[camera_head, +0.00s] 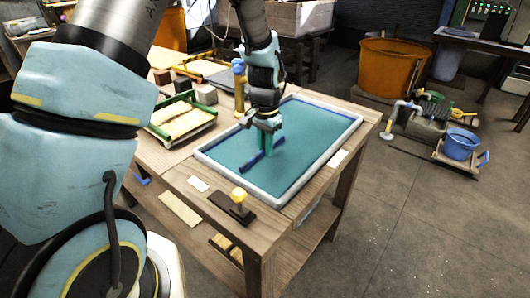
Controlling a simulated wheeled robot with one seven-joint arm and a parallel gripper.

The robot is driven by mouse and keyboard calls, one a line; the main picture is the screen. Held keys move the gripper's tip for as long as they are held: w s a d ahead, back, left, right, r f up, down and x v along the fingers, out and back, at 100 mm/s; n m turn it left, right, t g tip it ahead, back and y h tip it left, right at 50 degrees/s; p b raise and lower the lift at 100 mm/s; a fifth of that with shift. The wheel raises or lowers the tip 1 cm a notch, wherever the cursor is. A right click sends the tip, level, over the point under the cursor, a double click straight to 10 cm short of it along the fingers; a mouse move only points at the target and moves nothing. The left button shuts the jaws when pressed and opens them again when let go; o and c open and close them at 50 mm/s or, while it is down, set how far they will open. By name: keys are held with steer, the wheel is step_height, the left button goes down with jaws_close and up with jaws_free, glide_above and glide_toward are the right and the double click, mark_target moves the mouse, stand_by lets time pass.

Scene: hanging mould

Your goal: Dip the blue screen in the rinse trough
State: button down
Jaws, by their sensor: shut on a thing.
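The rinse trough (336,165) is a wide white-rimmed tray of teal liquid on the wooden table. My gripper (266,140) points down over its left part and is shut on the blue screen (250,162). Only short blue bars of the screen show, low at the liquid. The rest of it is hidden by my gripper or the liquid. I cannot tell how deep it sits.
A green-edged frame (182,118) lies left of the trough. A yellow-knobbed block (239,198) and a white card (198,184) lie near the front edge. An orange tub (390,67) and blue bucket (461,145) stand on the right.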

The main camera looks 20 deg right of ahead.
steer(key=shift+w+d, duration=0.4)
steer(key=shift+d, duration=0.25)
steer(key=shift+w+d, duration=0.35)
steer(key=shift+d, duration=0.3)
steer(key=shift+a, duration=0.1)
steer(key=shift+s+a+p, duration=0.15)
steer(key=shift+s+a, duration=0.25)
steer(key=shift+a, duration=0.2)
steer(key=shift+s+a+p, duration=0.15)
steer(key=shift+s+a, duration=0.2)
steer(key=shift+a, duration=0.25)
steer(key=shift+w+d, duration=0.4)
steer(key=shift+d, duration=0.25)
steer(key=shift+w+d, duration=0.35)
steer(key=shift+d, duration=0.3)
